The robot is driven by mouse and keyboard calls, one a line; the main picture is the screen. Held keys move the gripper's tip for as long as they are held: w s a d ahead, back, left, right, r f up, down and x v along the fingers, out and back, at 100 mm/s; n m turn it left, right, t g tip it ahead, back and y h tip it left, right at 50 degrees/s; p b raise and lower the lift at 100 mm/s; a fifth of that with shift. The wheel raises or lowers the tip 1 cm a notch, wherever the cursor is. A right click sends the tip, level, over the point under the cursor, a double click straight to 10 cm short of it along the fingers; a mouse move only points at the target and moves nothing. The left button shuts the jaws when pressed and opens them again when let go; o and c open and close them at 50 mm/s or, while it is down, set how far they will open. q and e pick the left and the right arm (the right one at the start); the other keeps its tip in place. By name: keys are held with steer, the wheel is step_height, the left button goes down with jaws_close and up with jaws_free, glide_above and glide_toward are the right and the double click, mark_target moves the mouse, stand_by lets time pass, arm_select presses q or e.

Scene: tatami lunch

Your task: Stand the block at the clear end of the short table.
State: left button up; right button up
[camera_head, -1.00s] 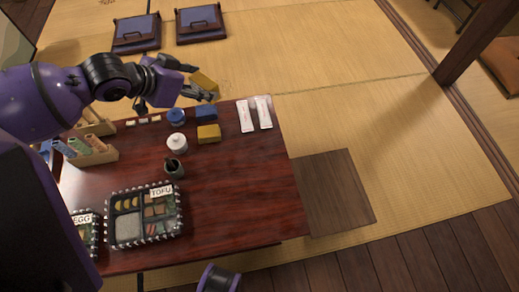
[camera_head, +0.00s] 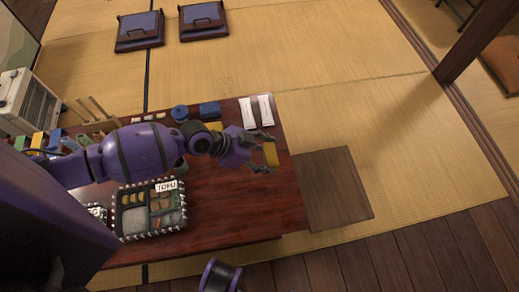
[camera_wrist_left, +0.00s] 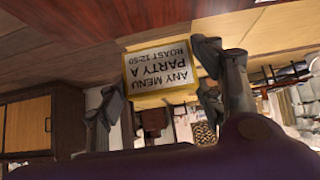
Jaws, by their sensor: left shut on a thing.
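The block (camera_head: 270,153) is yellow, with a white printed face that appears upside down in the left wrist view (camera_wrist_left: 161,68). My left gripper (camera_head: 266,153) is shut on it, with a finger on either side. It is over the right end of the short dark red table (camera_head: 280,210). I cannot tell whether the block touches the tabletop. My right gripper is not in view.
Two white packets (camera_head: 257,111) lie at the table's far right corner. Blue items (camera_head: 209,109) stand to their left. A TOFU lunch box (camera_head: 150,210) sits on the near left. The right end of the tabletop is bare. A brown board (camera_head: 335,190) lies beyond it.

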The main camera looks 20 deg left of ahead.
arm_select(q)
steer(key=w+a+f+b, duration=0.1)
steer(key=f, duration=0.1)
steer(key=w+a+f+b, duration=0.1)
steer(key=w, duration=0.1)
steer(key=w+a+f+b, duration=0.1)
steer(key=w+a+f, duration=0.1)
steer(key=shift+f, duration=0.35)
steer(key=shift+w+a+f+b, duration=0.2)
steer(key=shift+w+f+b, duration=0.15)
steer(key=shift+b, duration=0.1)
steer(key=f, duration=0.1)
steer(key=f+b, duration=0.1)
steer(key=f, duration=0.1)
steer(key=shift+w+a+f, duration=0.15)
steer(key=shift+w+a, duration=0.1)
steer(key=shift+w, duration=0.05)
steer(key=shift+f, duration=0.25)
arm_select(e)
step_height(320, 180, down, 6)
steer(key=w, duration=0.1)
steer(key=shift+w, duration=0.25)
arm_select(q)
steer(key=shift+f+b, duration=0.1)
steer(key=shift+b, duration=0.2)
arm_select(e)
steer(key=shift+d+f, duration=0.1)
